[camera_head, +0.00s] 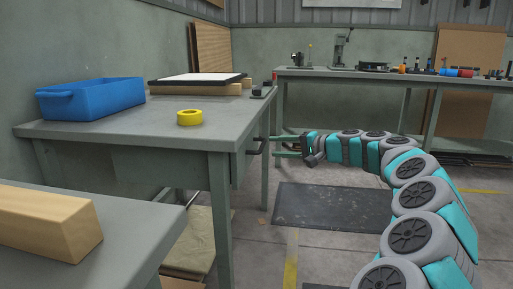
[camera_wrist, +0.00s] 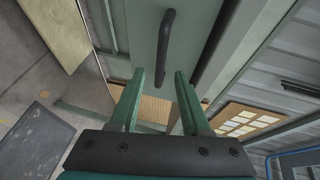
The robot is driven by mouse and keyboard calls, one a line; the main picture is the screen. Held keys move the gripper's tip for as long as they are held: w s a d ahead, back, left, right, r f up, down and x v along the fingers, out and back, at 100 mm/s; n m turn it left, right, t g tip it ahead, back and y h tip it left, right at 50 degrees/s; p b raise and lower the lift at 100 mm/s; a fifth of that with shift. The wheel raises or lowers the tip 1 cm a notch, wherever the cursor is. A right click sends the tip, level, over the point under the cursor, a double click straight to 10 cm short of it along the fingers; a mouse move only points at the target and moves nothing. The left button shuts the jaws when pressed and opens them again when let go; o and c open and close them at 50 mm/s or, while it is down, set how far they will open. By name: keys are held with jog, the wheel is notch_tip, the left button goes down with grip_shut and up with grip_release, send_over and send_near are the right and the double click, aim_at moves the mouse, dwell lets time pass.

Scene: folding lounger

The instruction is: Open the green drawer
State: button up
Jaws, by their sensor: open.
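The green drawer (camera_wrist: 143,35) sits under the grey-green workbench top, and its front fills the upper middle of the wrist view. In the head view its front (camera_head: 239,168) is seen nearly edge-on and looks flush with the bench. A dark bar handle (camera_wrist: 165,42) stands out from the front and also shows in the head view (camera_head: 262,148). My gripper (camera_head: 277,145) is open and empty, reaching in from the right towards the handle. In the wrist view its two green fingers (camera_wrist: 160,72) point at the front, with the handle just beyond and between the tips. No contact is visible.
The workbench (camera_head: 150,133) carries a blue bin (camera_head: 92,100), yellow tape (camera_head: 189,118) and a framed board (camera_head: 197,79). A wooden block (camera_head: 45,222) lies on a nearer table. A second bench (camera_head: 390,75) stands behind. Open floor with a dark mat (camera_head: 330,205) lies right of the workbench.

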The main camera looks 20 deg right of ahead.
aim_at(262, 144)
jog(key=x, duration=0.6)
grip_shut()
dwell(0.3)
jog(key=shift+a, duration=0.1)
dwell(1.0)
